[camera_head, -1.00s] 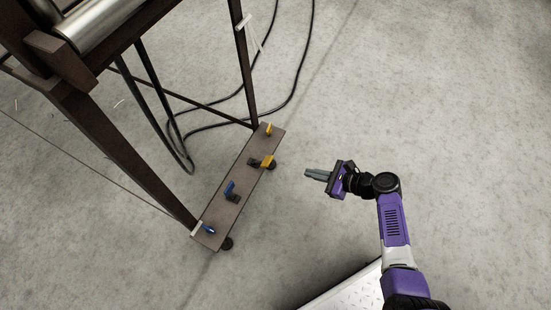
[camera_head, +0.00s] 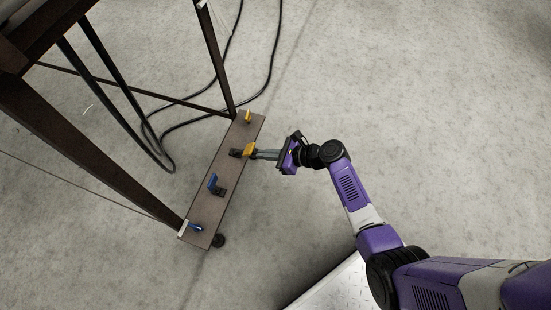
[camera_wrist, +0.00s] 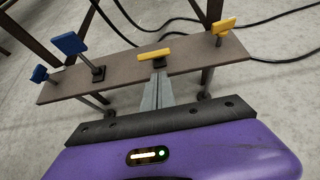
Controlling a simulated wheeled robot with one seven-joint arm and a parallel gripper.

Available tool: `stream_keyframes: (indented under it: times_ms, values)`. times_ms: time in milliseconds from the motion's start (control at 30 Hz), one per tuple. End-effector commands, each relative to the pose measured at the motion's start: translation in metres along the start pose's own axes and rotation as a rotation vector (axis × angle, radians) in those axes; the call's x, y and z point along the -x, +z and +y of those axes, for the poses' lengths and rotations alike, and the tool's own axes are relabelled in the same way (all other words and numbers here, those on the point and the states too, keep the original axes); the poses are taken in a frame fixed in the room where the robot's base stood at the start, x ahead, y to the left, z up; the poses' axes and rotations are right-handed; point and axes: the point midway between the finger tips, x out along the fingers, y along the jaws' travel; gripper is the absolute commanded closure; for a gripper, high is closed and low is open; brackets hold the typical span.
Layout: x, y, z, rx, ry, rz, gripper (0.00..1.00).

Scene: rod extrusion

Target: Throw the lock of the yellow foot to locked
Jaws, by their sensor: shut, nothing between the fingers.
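Two yellow handles sit on the brown foot plate (camera_head: 215,188) at the base of the dark frame. The nearer yellow lever (camera_head: 250,149) is at the plate's middle, by a dark mount. It also shows in the wrist view (camera_wrist: 155,55). The other yellow handle (camera_head: 248,117) is at the far end and appears upright in the wrist view (camera_wrist: 222,27). My gripper (camera_head: 256,155) is shut and empty, its fingertips right at the nearer yellow lever; in the wrist view they end just below the bar (camera_wrist: 159,77). I cannot tell whether they touch.
A blue lever (camera_head: 214,183) and a blue handle (camera_head: 195,227) stand on the plate's near half. Dark frame legs (camera_head: 217,57) rise from the plate. Black cables (camera_head: 273,70) lie on the floor behind. The concrete floor to the right is clear.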

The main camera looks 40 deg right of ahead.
Motion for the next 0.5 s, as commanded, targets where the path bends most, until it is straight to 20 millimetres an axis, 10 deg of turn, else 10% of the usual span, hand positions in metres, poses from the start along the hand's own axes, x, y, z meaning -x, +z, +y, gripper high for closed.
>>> stream_keyframes:
  times_ms: [500]
  values:
    - [-0.004,0.017,0.000,-0.001,0.001,0.001,1.00]
